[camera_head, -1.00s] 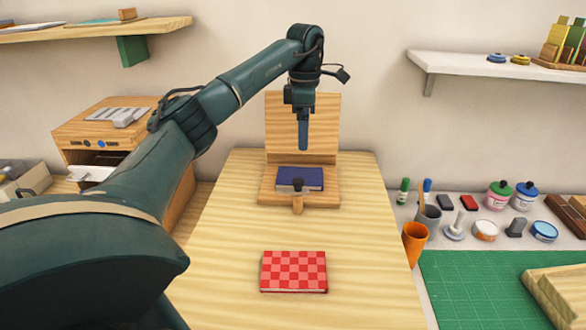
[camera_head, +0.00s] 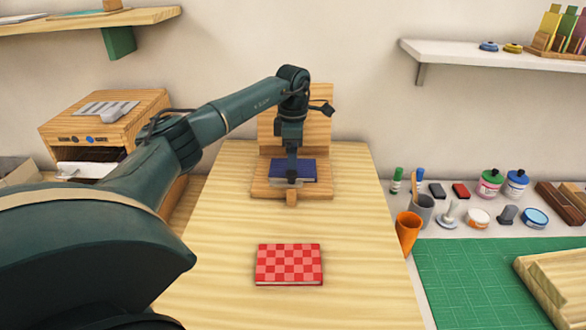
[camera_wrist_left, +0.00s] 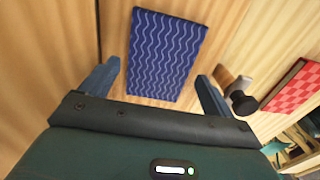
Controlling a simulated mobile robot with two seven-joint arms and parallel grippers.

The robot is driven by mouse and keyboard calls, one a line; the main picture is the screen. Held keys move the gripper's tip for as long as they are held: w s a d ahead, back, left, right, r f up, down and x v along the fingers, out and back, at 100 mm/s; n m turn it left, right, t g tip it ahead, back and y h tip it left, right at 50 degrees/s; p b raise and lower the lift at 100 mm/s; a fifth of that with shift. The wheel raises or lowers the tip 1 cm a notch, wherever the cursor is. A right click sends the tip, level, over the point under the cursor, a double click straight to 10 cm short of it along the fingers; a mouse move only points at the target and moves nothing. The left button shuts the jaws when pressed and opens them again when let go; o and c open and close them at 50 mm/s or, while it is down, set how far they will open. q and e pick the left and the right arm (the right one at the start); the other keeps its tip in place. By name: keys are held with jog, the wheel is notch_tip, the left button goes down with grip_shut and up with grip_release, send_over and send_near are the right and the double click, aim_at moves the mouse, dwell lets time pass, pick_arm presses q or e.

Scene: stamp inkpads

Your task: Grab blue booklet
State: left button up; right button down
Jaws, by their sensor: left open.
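The blue booklet (camera_head: 306,168) lies on a wooden stand with an upright back board on the table. In the left wrist view the blue booklet (camera_wrist_left: 164,56) shows light wavy lines on its cover. My left gripper (camera_head: 291,176) is over the booklet's near edge in the head view. In the left wrist view my left gripper (camera_wrist_left: 158,84) is open, with one finger on each side of the booklet's near end. I cannot tell whether the fingers touch it. My right gripper is not in view.
A red checkered booklet (camera_head: 289,265) lies nearer on the table (camera_head: 225,240). The wooden stand (camera_head: 324,189) has a dark knob (camera_wrist_left: 240,101) at its front. An orange cup (camera_head: 407,231) and a green mat (camera_head: 465,275) are to the right.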

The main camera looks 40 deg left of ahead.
pick_arm(q)
jog(key=shift+f, duration=1.15)
jog(key=c, duration=0.8)
